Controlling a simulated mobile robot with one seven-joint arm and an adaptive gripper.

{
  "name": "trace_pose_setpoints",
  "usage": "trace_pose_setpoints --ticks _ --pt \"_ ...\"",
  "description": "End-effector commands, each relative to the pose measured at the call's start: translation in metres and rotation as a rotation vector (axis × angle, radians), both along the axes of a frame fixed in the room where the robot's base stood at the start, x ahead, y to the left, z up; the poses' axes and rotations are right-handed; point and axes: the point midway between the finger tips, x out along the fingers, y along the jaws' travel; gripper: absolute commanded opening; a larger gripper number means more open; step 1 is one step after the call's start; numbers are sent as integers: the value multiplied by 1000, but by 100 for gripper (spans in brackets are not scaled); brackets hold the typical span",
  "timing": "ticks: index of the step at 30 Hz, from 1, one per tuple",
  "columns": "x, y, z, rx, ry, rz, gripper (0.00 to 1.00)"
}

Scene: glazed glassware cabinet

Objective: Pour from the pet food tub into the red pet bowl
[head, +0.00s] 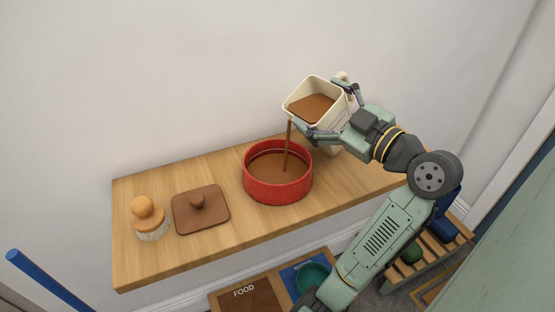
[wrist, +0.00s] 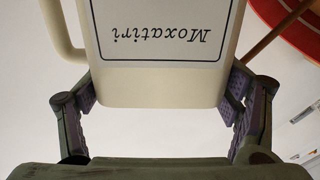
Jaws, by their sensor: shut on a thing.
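The cream pet food tub (head: 335,125) is held tilted above the right side of the red pet bowl (head: 278,188). Brown food (head: 312,107) shows inside the tub, and a thin brown stream falls from its lower left corner into the bowl. The bowl stands upright on the wooden shelf and has brown content inside. My gripper (head: 329,112) is shut on the tub, one finger on each side. In the wrist view the tub (wrist: 155,85) sits between both fingers, its label upside down and its handle at left. Part of the red bowl (wrist: 285,25) shows at upper right.
A brown square lid (head: 200,212) with a knob lies left of the bowl on the wooden shelf (head: 245,222). A small glass jar (head: 150,222) with an orange-brown stopper stands further left. Below are a FOOD mat (head: 245,293), a teal bowl (head: 312,278) and a slatted rack (head: 425,253).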

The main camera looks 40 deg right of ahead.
Motion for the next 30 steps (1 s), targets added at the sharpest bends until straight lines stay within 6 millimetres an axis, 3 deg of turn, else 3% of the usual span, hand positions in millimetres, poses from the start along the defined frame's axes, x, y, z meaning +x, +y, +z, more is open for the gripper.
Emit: trace_pose_setpoints --ticks 30 --pt "-1 11 -3 -95 -6 -1 22"
